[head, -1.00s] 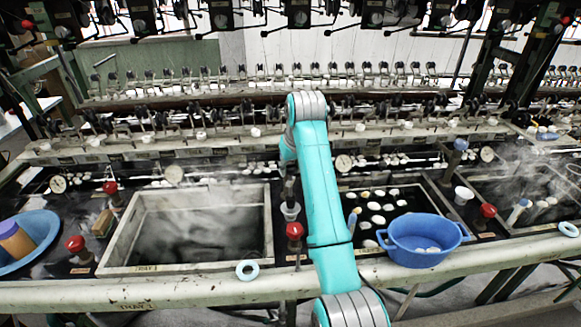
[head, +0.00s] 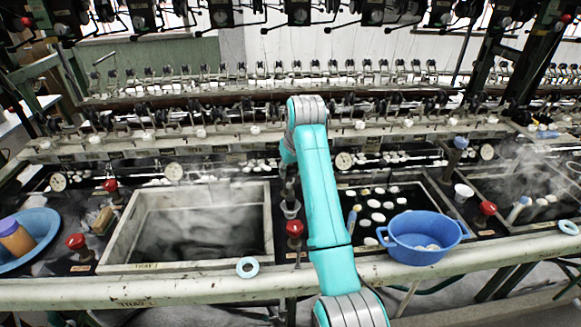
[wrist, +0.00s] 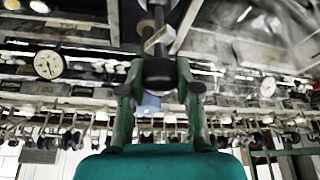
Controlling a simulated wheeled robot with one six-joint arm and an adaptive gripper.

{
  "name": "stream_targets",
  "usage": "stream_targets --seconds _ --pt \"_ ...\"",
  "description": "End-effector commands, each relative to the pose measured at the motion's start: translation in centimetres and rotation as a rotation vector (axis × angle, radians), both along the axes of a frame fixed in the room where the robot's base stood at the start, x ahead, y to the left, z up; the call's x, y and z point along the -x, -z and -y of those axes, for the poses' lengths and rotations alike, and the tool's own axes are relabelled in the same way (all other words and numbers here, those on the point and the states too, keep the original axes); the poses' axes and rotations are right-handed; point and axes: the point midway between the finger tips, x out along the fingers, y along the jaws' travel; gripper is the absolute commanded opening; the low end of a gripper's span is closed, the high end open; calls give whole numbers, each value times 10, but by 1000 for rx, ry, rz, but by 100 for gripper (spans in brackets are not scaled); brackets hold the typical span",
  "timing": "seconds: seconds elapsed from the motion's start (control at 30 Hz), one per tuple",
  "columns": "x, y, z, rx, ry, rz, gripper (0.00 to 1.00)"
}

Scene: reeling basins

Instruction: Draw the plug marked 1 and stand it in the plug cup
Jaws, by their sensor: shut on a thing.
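My gripper (wrist: 160,88) is shut on the black knob of a plug (wrist: 159,72). A pale tag and a metal stem show beyond the knob in the wrist view; I cannot read a number on the tag. In the head view my gripper (head: 289,188) points down in the gap between the large left basin and the middle basin, partly hidden by my arm. A small pale cup-like thing (head: 291,210) shows right below it. I cannot tell whether the plug is inside it or just above.
A steaming basin (head: 118,240) lies left, and the middle basin holds white cocoons. Red-knobbed valves (head: 295,229) stand close to my gripper and elsewhere along the front. A blue two-handled tub (head: 425,253) sits at the front right. A pale blue ring (head: 247,267) lies on the front rail.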

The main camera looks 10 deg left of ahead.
Motion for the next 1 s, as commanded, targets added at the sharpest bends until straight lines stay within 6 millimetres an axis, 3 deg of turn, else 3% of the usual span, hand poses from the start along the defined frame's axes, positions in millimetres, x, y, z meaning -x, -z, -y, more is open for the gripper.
stream_targets --seconds 1.0 --pt "0 13 0 1 0 -1 7"
